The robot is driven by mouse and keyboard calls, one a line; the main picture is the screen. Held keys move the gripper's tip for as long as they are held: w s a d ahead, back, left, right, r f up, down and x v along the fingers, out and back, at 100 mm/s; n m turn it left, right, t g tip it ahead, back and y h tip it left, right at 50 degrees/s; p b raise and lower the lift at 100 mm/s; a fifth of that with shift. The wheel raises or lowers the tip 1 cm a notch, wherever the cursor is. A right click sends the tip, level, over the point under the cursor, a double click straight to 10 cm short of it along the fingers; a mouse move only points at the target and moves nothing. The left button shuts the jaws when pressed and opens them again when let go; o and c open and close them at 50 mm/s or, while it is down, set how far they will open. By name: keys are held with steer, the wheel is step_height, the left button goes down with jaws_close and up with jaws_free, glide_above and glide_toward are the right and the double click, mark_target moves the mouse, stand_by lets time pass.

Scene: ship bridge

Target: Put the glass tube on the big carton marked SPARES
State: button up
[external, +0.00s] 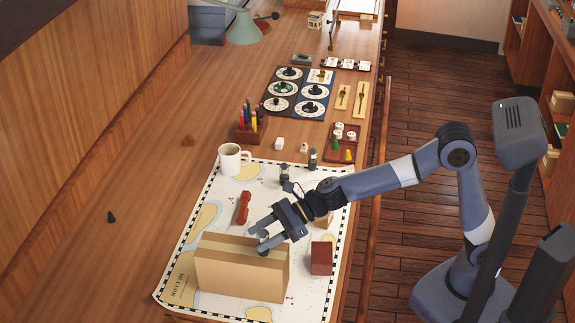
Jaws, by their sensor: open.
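A big tan carton (240,272) stands upright on the chart at the near end of the counter. No SPARES marking is readable on the face I see. My gripper (260,238) is just above the carton's top right end, its two fingers spread apart. A small pale, glassy bit (264,233) shows between the fingers; it may be the glass tube, but it is too small and too covered to be sure. I cannot tell whether it touches the carton or a finger.
A dark red box (321,258) stands right of the carton and a red object (242,208) lies behind it. A white mug (233,160), a pen holder (248,132) and small dark-topped items (312,159) stand farther back. The counter's left side is mostly clear.

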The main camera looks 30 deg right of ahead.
steer(key=v, duration=1.2)
steer(key=shift+b, duration=0.45)
